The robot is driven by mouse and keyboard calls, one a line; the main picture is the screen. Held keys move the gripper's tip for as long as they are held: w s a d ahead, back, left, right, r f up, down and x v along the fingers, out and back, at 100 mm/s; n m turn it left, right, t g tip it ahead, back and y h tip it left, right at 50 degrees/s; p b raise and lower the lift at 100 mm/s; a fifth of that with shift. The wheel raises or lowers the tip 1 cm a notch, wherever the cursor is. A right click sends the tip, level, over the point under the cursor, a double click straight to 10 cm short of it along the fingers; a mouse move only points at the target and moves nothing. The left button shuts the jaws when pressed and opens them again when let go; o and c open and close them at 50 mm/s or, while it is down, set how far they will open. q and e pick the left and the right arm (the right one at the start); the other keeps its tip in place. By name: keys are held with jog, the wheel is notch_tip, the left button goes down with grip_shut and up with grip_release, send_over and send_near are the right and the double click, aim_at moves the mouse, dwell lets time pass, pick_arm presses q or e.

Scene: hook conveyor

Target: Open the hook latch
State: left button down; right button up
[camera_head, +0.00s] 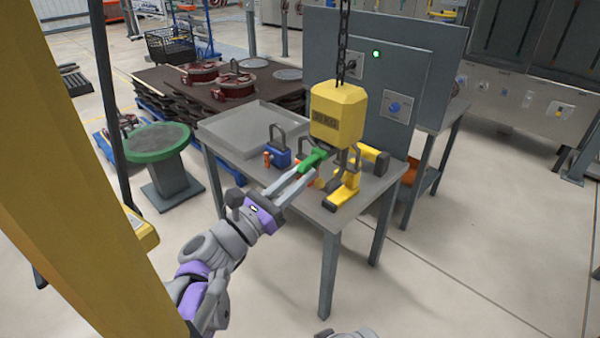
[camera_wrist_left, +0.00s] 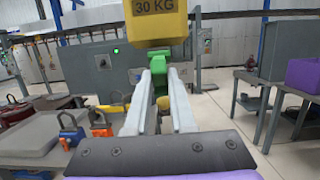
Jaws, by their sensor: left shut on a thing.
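A yellow hoist block (camera_head: 338,111) hangs from a chain above the grey table, with its dark hook (camera_head: 354,160) below it. A green latch piece (camera_head: 313,160) sits at the hook's left side; it also shows under the block in the left wrist view (camera_wrist_left: 158,68). My left gripper (camera_head: 308,169) reaches in from the lower left and is shut on the green latch piece. In the left wrist view its two long pale fingers (camera_wrist_left: 159,82) meet the green piece. The hook is mostly hidden there by the fingers. My right gripper is not in view.
The grey table (camera_head: 292,193) holds a blue padlock-shaped block (camera_head: 279,157), yellow brackets (camera_head: 343,188) near the hook and a flat grey tray (camera_head: 252,127). A grey control panel (camera_head: 385,85) stands behind. Floor at right is clear.

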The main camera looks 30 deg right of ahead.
aim_at(302, 166)
pick_arm(q)
jog(key=shift+r, duration=0.15)
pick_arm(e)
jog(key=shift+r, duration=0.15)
pick_arm(q)
jog(key=shift+r+g+y+p, duration=0.4)
jog(key=shift+r+y+p, duration=0.5)
jog(key=shift+p, duration=0.65)
jog(key=shift+r+y+p, duration=0.1)
jog(key=shift+y+p, duration=0.2)
jog(key=shift+p, duration=0.1)
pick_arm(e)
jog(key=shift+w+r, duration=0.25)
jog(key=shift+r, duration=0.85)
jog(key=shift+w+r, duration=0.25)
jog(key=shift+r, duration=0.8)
